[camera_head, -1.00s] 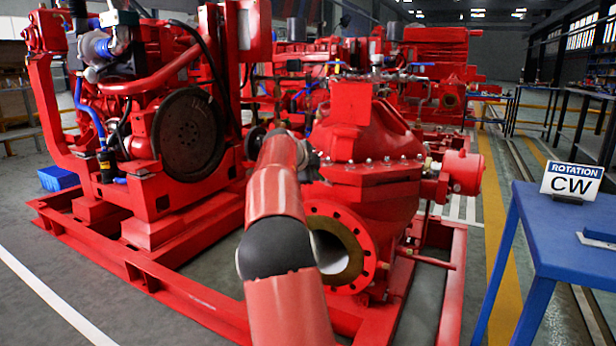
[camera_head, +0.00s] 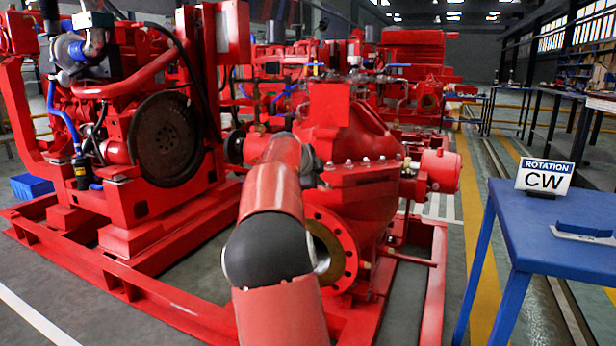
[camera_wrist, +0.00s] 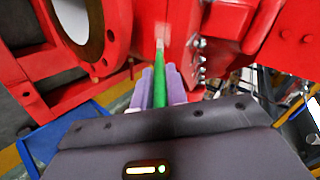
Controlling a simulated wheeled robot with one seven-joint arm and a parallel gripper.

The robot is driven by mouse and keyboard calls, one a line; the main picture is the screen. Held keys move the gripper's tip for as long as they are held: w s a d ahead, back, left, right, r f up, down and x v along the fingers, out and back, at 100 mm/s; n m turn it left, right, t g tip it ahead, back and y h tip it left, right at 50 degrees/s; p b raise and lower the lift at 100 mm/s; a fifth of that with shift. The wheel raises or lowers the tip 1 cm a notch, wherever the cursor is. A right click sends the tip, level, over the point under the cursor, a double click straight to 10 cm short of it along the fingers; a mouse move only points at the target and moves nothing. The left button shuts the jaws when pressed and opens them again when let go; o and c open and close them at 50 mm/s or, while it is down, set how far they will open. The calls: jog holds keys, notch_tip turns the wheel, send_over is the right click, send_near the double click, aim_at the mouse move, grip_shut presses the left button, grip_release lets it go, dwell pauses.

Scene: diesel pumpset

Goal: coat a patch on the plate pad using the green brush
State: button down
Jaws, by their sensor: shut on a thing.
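My gripper (camera_wrist: 160,82) is shut on the green brush (camera_wrist: 160,95), as the wrist view shows. Its pale lavender fingers lie on both sides of the green handle. The brush points away from me, its pale tip (camera_wrist: 160,45) in front of the red pump casing (camera_wrist: 205,25). I cannot tell whether the tip touches the red surface. A faint paler area shows around the tip; I cannot make out a distinct plate pad. In the head view my own arm reaches toward the red pump (camera_head: 345,135) and hides the brush.
The open pump flange (camera_head: 335,248) faces me, close to my arm. A large red engine (camera_head: 95,110) stands left on the red base frame (camera_head: 150,300). A blue table (camera_head: 560,235) with a CW sign (camera_head: 545,178) stands right. Grey floor lies between frame and table.

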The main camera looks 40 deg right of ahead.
jog(key=shift+s, duration=0.1)
jog(key=w+a+p, duration=0.4)
jog(key=w+p, duration=0.1)
jog(key=w, duration=0.4)
jog(key=shift+w, duration=0.4)
dwell(0.6)
jog(key=shift+s+a+b, duration=0.4)
jog(key=shift+a+b, duration=0.45)
jog(key=shift+a, duration=0.05)
jog(key=shift+s+a+b, duration=0.35)
jog(key=shift+a+b, duration=0.45)
jog(key=shift+a, duration=0.15)
jog(key=shift+s+a+b, duration=0.4)
jog(key=shift+a+b, duration=0.45)
jog(key=shift+a, duration=0.05)
